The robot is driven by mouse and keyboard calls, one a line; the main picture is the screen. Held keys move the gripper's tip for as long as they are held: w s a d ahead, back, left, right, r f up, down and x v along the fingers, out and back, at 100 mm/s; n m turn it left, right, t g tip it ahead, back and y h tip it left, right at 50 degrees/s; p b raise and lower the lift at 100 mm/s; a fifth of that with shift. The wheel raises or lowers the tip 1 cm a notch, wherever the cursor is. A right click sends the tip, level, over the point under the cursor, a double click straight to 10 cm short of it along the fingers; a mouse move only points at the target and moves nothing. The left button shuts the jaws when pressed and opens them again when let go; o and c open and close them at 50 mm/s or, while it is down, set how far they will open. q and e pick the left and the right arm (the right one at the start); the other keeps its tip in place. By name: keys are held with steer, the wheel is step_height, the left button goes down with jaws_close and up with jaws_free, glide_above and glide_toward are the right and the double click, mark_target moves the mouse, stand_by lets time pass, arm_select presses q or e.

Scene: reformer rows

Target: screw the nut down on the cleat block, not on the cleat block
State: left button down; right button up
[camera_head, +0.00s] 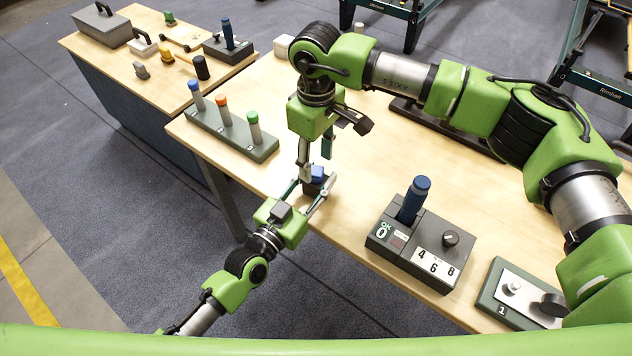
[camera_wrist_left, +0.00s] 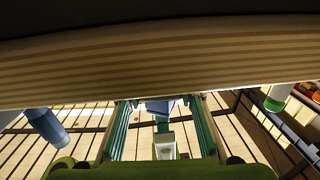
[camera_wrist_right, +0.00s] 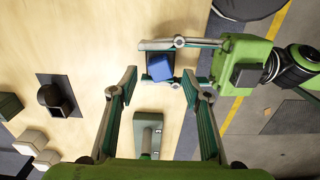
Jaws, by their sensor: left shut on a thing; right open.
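My left gripper (camera_head: 313,183) is shut on a small dark block with a blue top (camera_head: 318,172) near the front edge of the workbench (camera_head: 350,225). In the right wrist view the blue-topped block (camera_wrist_right: 160,68) sits between the left gripper's fingers; in the left wrist view its blue part (camera_wrist_left: 160,107) shows partly. My right gripper (camera_wrist_right: 160,78) is open above it, its fingers apart and pointing down in the head view. I cannot tell for sure which part is the nut and which the cleat block, nor whether the right fingers touch anything.
A rack (camera_head: 265,152) with blue, orange and green-capped posts stands left of the grippers. A grey counter box (camera_head: 378,238) holding a blue-handled tool (camera_head: 413,200) stands right. A plate with knobs (camera_head: 497,302) lies lower right. Another table (camera_head: 135,70) with tools is at upper left.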

mark_target(316, 170)
steer(key=shift+f, duration=1.7)
steer(key=c, duration=1.2)
steer(key=m, duration=0.3)
steer(key=o, duration=1.2)
steer(key=shift+o, duration=0.2)
